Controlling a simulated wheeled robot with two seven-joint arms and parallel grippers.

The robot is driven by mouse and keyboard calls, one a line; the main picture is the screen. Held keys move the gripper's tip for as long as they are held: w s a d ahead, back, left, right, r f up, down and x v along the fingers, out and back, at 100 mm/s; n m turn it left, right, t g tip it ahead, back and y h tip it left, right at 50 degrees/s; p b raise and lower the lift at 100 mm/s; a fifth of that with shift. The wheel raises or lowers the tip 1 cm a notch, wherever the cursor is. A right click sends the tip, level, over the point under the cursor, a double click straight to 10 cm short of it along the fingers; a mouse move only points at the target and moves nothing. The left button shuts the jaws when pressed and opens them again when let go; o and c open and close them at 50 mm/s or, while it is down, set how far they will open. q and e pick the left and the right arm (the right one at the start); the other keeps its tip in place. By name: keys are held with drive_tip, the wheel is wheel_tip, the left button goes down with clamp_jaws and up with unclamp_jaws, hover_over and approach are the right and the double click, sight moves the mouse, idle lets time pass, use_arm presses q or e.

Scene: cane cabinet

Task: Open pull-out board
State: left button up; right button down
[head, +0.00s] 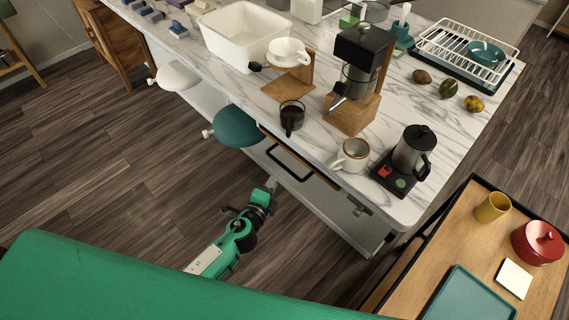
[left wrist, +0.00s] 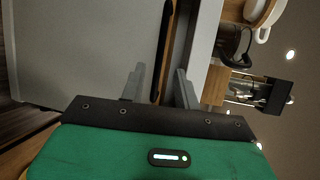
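The pull-out board (head: 298,160) shows as a thin wooden edge under the marble countertop (head: 240,95), with a black bar handle (head: 290,163) on its front. In the left wrist view the black handle (left wrist: 163,50) runs upright beside a strip of wood. My left gripper (head: 272,184) is just below and in front of the handle in the head view. Its two fingers (left wrist: 158,82) are apart in the left wrist view, with the handle between them in the picture. I cannot tell whether they touch it. My right gripper is not in view.
A glass of dark coffee (head: 291,117), a cream mug (head: 352,155) and a kettle on a scale (head: 414,150) stand near the counter's front edge. A teal stool (head: 237,127) is left of the handle. A wooden side table (head: 480,238) stands at right. Open floor lies left.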

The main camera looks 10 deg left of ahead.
sight(283, 165)
use_arm(q)
drive_tip(key=x, duration=0.8)
drive_tip(key=shift+w+f, duration=0.1)
drive_tip(key=shift+w, duration=0.05)
drive_tip(key=shift+c, duration=0.4)
clamp_jaws()
